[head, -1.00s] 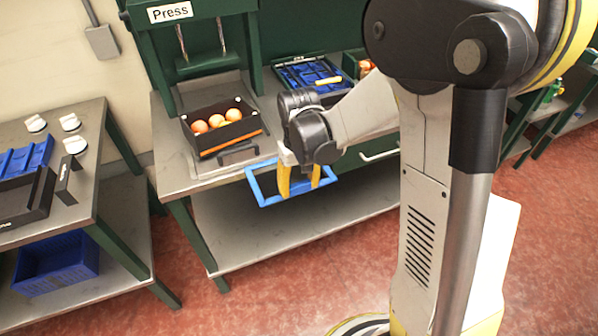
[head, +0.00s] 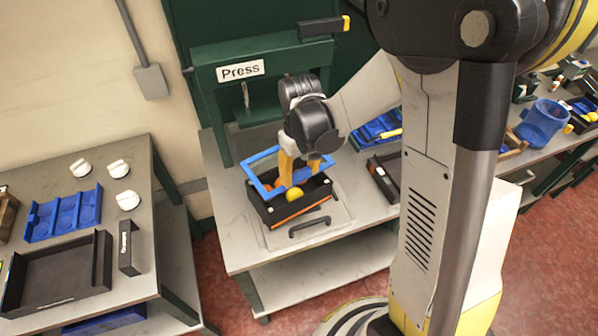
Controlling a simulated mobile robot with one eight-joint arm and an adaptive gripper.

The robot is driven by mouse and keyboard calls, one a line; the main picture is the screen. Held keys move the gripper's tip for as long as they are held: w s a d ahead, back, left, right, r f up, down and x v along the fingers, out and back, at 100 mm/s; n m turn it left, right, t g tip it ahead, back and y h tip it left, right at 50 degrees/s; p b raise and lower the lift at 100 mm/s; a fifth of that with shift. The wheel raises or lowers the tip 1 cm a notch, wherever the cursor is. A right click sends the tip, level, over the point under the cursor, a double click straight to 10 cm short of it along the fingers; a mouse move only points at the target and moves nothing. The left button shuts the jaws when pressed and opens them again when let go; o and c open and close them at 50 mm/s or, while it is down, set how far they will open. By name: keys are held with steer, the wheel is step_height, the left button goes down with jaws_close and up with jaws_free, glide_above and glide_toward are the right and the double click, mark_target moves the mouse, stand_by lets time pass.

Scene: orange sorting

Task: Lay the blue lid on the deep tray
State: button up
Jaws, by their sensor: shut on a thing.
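The blue lid (head: 262,155) is an open rectangular frame. My gripper (head: 301,171), with yellow fingers, is shut on it and points down. The lid appears above the deep tray (head: 272,214), offset toward its back left in the picture. I cannot tell whether lid and tray touch. The tray is black with an orange stripe along its front, and stands on the press bench. Round orange and yellow fruit (head: 294,195) shows inside it. My gripper and the lid hide part of the tray's inside.
The green press (head: 240,69) stands close behind the tray. A black handle (head: 309,227) lies in front of it. A blue insert tray (head: 376,130) and a dark tray (head: 384,178) are to the right. The left table (head: 78,156) holds white knobs and trays.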

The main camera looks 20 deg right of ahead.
steer(key=shift+s+f+b, duration=0.25)
steer(key=shift+f+b, duration=0.3)
steer(key=shift+f, duration=0.25)
step_height(320, 180, down, 5)
steer(key=b, duration=0.4)
steer(key=shift+b, duration=0.4)
steer(key=o, duration=1.3)
steer(key=shift+c, duration=0.2)
steer(key=shift+r, duration=0.15)
steer(key=shift+r+p, duration=3)
steer(key=shift+r, duration=1.45)
